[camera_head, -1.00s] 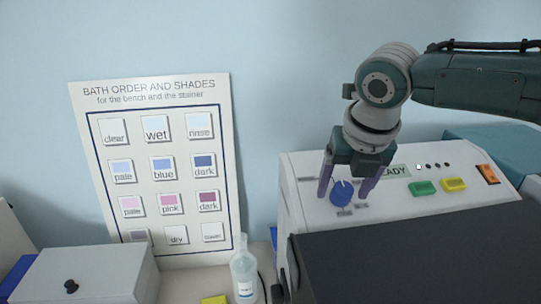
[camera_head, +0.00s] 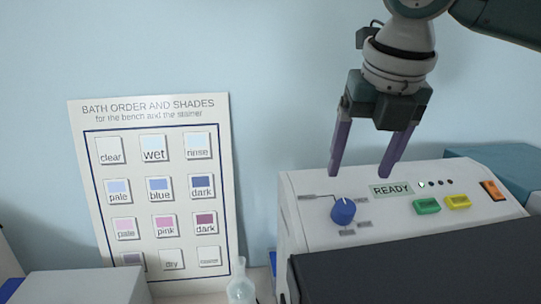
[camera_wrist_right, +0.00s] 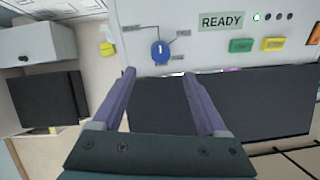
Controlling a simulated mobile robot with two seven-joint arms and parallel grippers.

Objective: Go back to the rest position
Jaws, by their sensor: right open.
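My right gripper (camera_head: 358,172) hangs open and empty above the stainer's control panel in the head view. Its two purple fingers point down, apart from the blue knob (camera_head: 343,211) below them. In the right wrist view the open fingers (camera_wrist_right: 160,75) frame the panel, with the blue knob (camera_wrist_right: 160,51) beyond the tips. The panel's display (camera_head: 391,190) reads READY, and one small light beside it is lit. My left gripper is not in view.
The stainer (camera_head: 300,235) has a green button (camera_head: 426,206), a yellow button (camera_head: 458,202), an orange switch (camera_head: 493,190) and a dark front cover (camera_head: 420,265). A bath-order chart (camera_head: 77,150) leans against the wall. A clear bottle (camera_head: 241,290) and a grey-white box (camera_head: 80,288) stand below it.

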